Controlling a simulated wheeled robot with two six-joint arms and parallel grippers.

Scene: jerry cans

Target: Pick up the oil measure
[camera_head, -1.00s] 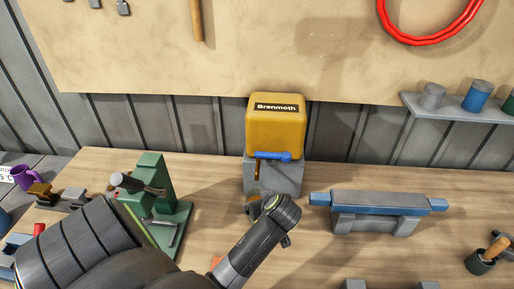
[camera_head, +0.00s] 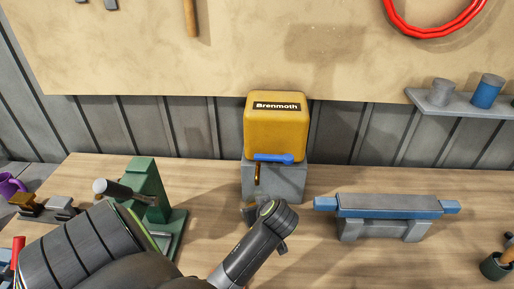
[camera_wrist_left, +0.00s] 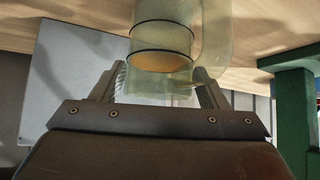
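The oil measure (camera_wrist_left: 164,48) is a clear, greenish jug with dark bands, amber liquid inside and a handle on its right in the left wrist view. That view looks upside down, with the wooden bench at the top. My left gripper (camera_wrist_left: 162,88) has its fingers apart, one on each side of the measure. A narrow gap seems to show at the left finger; contact at the right finger, near the handle, is unclear. In the head view I cannot make out the measure or my left gripper's fingertips. My right gripper is not in view.
A yellow Brenmoth can (camera_head: 277,128) with a blue lever (camera_head: 273,158) sits on a grey stand (camera_head: 288,183) behind my left arm. A green stand (camera_head: 148,185) is at left, a blue-grey bench piece (camera_head: 388,206) at right.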

